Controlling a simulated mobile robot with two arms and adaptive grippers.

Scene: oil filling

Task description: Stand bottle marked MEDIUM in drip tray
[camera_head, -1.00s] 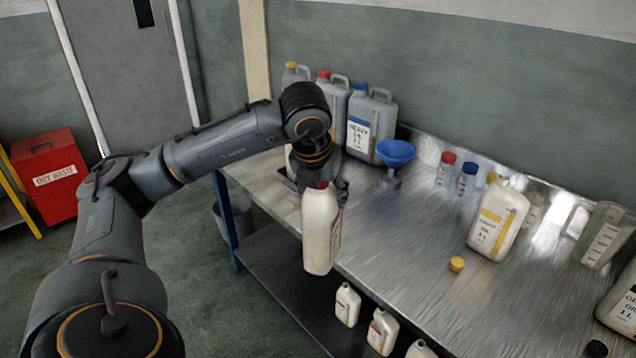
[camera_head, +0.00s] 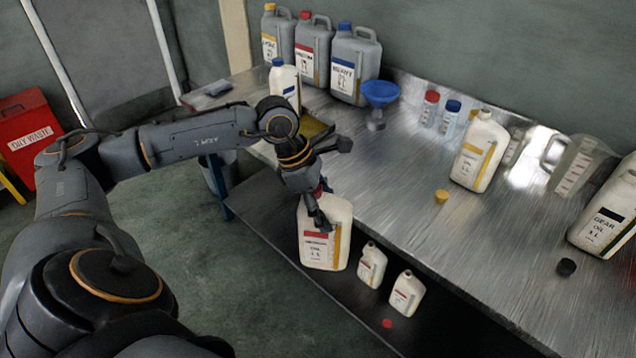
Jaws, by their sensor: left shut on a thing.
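The held bottle (camera_head: 340,222) is cream-white with a red-banded label, a yellow side strip and a red cap; the label's small print appears to read MEDIUM. My left gripper (camera_head: 319,208) is shut on it near the top. The bottle hangs nearly upright in front of the bench edge, clear of the bench top. An olive-dark flat thing (camera_head: 312,127), seemingly the drip tray, lies on the bench behind my gripper, partly hidden by my arm. A white bottle with a blue cap (camera_head: 284,83) stands beside or in it; I cannot tell which. My right gripper is out of view.
Grey jugs (camera_head: 355,66) stand at the back, near a blue funnel (camera_head: 379,94). An open white bottle (camera_head: 479,152), a yellow cap (camera_head: 441,196) and a gear-oil bottle (camera_head: 607,215) are on the right. Small bottles (camera_head: 371,266) are on the lower shelf. The bench middle is clear.

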